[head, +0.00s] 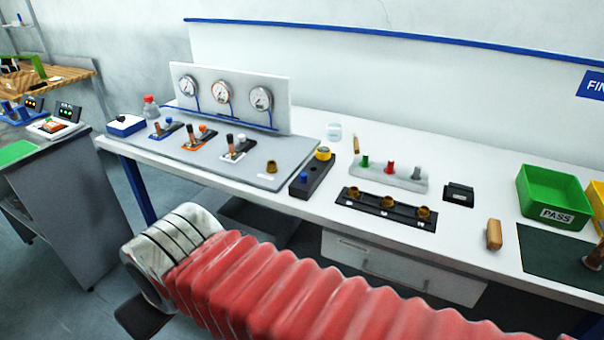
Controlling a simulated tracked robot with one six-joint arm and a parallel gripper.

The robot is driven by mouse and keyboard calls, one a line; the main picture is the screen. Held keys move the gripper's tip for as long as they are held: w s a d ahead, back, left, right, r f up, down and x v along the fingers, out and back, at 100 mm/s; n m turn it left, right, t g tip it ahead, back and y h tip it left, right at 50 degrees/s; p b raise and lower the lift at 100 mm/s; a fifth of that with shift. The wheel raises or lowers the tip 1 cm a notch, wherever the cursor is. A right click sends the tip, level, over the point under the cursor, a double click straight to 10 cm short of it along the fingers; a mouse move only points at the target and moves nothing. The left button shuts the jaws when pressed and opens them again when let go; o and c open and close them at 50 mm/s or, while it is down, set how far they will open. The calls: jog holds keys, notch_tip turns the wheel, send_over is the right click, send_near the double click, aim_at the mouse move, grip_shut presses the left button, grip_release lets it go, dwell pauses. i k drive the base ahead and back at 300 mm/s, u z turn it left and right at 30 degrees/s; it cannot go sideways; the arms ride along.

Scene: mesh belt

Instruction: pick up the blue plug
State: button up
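A small blue plug (304,177) stands at the near end of a black block (314,182), which has a yellow-topped round piece (323,154) at its far end. The block is on the white bench, just right of the grey gauge board. My arm, in a red bellows sleeve with a silver joint, crosses the foreground below the bench front. My gripper is not in view, so its state does not show. No part of the arm covers the blue plug.
A pale rack (388,175) holds green, red and grey plugs. A dark strip (385,209) with brass sockets lies in front of it. The grey board (225,163) carries valves. A green PASS bin (553,196) and a wooden block (494,235) are at right.

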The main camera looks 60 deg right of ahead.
aim_at(303, 176)
jog(key=z, duration=0.35)
jog(key=i, duration=0.65)
jog(key=z, duration=0.85)
jog(key=i, duration=0.7)
jog(key=z, duration=0.4)
